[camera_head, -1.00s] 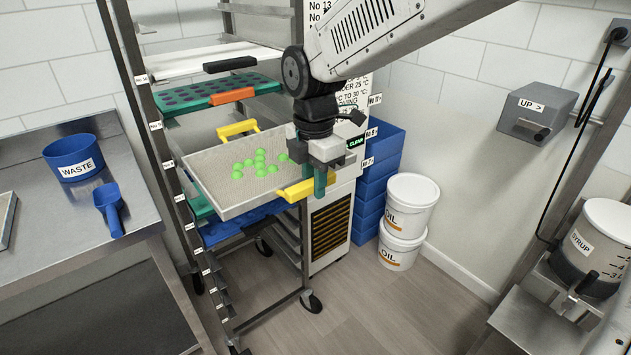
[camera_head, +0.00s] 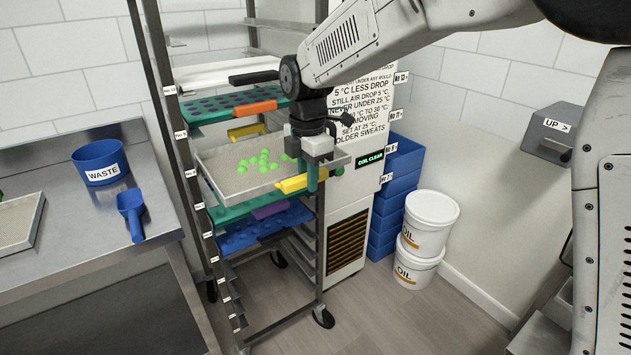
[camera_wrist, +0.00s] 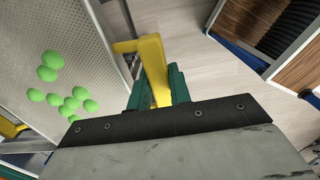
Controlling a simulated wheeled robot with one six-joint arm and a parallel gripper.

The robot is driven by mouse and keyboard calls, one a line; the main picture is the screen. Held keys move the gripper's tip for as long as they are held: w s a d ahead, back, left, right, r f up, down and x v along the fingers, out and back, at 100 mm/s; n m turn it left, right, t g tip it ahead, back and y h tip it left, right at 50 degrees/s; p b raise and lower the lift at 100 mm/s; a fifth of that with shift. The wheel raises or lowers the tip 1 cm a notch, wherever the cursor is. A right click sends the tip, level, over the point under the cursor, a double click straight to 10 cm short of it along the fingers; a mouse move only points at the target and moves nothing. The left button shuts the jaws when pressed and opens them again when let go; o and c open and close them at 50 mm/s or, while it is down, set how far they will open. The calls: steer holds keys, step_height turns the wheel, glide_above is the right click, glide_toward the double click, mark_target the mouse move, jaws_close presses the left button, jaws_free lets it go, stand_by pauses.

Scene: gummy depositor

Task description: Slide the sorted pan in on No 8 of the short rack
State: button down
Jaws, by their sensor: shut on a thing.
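The sorted pan (camera_head: 222,179) is a shallow light-grey perforated tray with several green gummies (camera_head: 262,160) on it. My gripper (camera_head: 312,180) is shut on the yellow handle (camera_head: 292,184) at its near right side. In the wrist view the green fingers (camera_wrist: 172,88) clasp the yellow handle (camera_wrist: 153,68), and the pan (camera_wrist: 98,30) lies to the left. The short rack (camera_head: 322,240) is a tall metal frame with numbered tags. The pan is between its posts, above a green tray (camera_head: 222,214). The tag beside it is too small to read surely.
Above the pan are a green tray with an orange handle (camera_head: 255,107) and a white tray (camera_head: 215,75). A blue tray (camera_head: 240,234) lies below. Blue crates (camera_head: 400,185) and oil buckets (camera_head: 428,225) stand right. A bench with a WASTE tub (camera_head: 98,165) is left.

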mark_target(289, 173)
steer(key=shift+w+a+f, duration=0.1)
steer(key=shift+w+a, duration=0.75)
steer(key=shift+w, duration=0.4)
steer(key=shift+w+a+r, duration=0.1)
steer(key=shift+w+a, duration=0.7)
steer(key=shift+w, duration=0.4)
steer(key=shift+w+a+f, duration=0.1)
steer(key=shift+w+a, duration=0.75)
steer(key=shift+w, duration=0.4)
steer(key=shift+f, duration=0.2)
steer(key=c, duration=1.2)
jaws_free()
step_height(289, 173, up, 8)
steer(key=shift+f, duration=0.1)
